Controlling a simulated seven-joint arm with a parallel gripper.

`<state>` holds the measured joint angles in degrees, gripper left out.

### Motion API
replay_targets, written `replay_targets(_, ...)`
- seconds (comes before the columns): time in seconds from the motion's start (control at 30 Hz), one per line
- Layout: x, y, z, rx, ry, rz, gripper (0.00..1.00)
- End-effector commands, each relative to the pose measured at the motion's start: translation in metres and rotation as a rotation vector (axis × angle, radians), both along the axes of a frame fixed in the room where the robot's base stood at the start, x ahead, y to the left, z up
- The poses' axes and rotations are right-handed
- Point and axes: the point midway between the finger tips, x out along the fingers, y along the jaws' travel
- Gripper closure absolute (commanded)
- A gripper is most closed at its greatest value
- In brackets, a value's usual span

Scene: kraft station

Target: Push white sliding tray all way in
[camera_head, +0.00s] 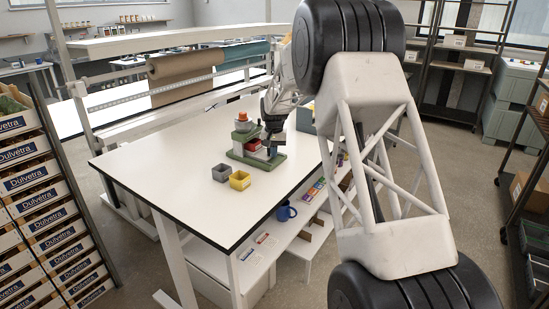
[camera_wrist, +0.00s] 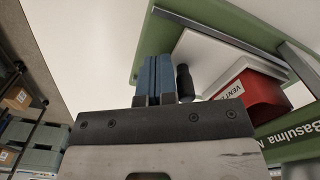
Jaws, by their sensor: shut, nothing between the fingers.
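The white sliding tray (camera_wrist: 207,58) shows in the wrist view as a pale plate between metal rails on the green machine base (camera_wrist: 147,42). A black knob (camera_wrist: 184,82) stands at its near end. My gripper (camera_wrist: 155,78) is shut and empty, its blue fingers beside the knob; I cannot tell whether they touch it. In the head view my gripper (camera_head: 271,151) is at the right side of the green machine (camera_head: 240,155), low over its base. The tray is too small and covered to make out there. A red block (camera_wrist: 250,101) with a white label sits beside the tray.
The white table (camera_head: 170,180) is mostly clear. A grey bin (camera_head: 221,173) and a yellow bin (camera_head: 240,180) stand in front of the machine. A blue mug (camera_head: 285,211) is on the lower shelf. Wooden crates (camera_head: 25,153) are stacked at the left.

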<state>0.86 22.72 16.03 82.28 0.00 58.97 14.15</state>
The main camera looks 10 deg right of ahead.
Motion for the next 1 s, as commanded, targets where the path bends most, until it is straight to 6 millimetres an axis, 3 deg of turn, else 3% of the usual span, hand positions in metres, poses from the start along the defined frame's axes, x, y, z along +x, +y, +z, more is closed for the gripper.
replay_targets(1.0, 0.0085, 0.0083, -0.0001, 0.000, 0.000, 0.000, 1.00)
